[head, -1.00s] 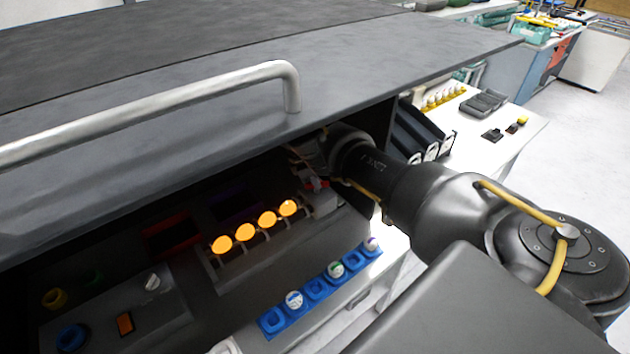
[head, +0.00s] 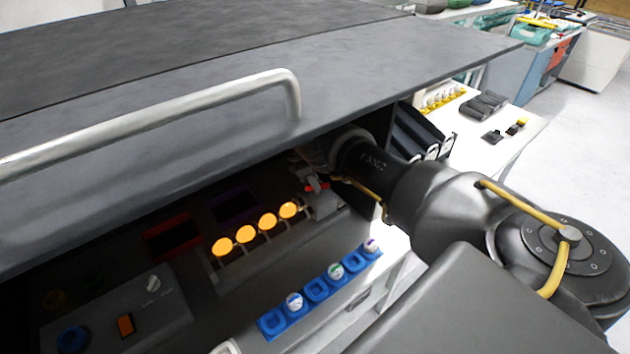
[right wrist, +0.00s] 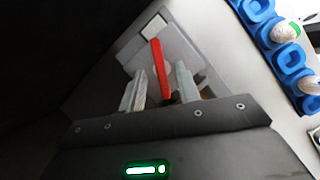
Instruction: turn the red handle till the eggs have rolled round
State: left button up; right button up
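The red handle (head: 311,188) sits at the right end of a row of several glowing orange eggs (head: 267,222) under the dark hood. In the right wrist view the red handle (right wrist: 160,68) is an upright-looking bar on a grey block. My right gripper (head: 314,178) is at the handle and partly hidden by the arm and shadow. In the right wrist view my right gripper (right wrist: 160,85) has its two fingers apart, one on each side of the handle, with visible gaps. My left gripper is not in view.
The hood (head: 400,62) with a metal bar overhangs the eggs and my right arm. A blue tray (head: 318,289) with a few white eggs lies in front. A grey control box (head: 160,318) with a knob stands at the left. A white table (head: 480,150) stands at the right.

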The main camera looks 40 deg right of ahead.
jog(key=v, duration=0.9)
jog(key=shift+r, duration=0.3)
jog(key=shift+a, duration=0.1)
jog(key=shift+w+a, duration=0.1)
